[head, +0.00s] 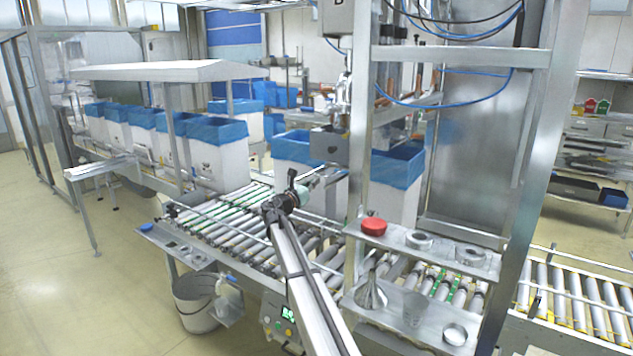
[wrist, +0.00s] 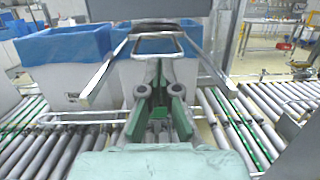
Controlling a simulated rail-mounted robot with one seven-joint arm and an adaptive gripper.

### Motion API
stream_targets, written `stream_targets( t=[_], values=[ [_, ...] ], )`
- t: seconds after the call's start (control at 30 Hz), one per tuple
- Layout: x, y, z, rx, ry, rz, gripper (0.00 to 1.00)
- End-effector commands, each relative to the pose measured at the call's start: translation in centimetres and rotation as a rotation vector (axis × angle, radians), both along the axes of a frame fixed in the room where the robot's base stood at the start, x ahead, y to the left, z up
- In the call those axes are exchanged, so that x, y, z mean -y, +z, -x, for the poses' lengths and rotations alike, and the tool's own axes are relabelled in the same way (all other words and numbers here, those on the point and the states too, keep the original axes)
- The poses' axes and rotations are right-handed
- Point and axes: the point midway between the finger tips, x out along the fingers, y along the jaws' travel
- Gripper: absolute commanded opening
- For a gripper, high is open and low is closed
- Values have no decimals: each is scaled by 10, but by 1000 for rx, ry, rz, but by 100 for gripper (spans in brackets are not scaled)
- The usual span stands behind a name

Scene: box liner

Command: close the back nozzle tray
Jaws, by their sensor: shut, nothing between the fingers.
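A grey metal plate (head: 328,146), which I take to be the back nozzle tray, sits at the filling station beside the upright post, above the rollers. In the wrist view a wire handle (wrist: 155,36) and a slanting metal side bar (wrist: 106,80) lie ahead of my gripper. Whether they belong to the tray I cannot tell for sure. My gripper (head: 322,177) is just below the plate in the head view. In the wrist view my gripper (wrist: 157,88) is shut and empty, its fingers pointing at the handle. Whether it touches anything is unclear.
Blue-lined white boxes (head: 296,147) stand on the roller conveyor (head: 232,216) behind and left. An upper shelf with a red lid (head: 373,226) and a lower shelf with a funnel (head: 371,291) stand right of my arm. A metal post (head: 357,110) is close by.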

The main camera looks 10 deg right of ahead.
Motion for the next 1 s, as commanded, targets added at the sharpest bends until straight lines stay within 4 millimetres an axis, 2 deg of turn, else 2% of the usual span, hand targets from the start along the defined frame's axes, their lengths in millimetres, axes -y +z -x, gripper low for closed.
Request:
stream_targets(
  t=[0.03, 0.3, 0.53, 0.83, 0.93, 1.0],
  values=[
    [-7, -2, 11, 0, 1, 0, 0],
    [-44, -15, 53, 0, 0, 0, 0],
    [-69, -19, 77, -1, -1, -1, 0],
    [-77, -20, 87, 60, 9, -68, 0],
    [-75, -32, 89, 127, 19, -214, 0],
    [-69, -49, 99, 185, 21, -378, 0]
  ],
)
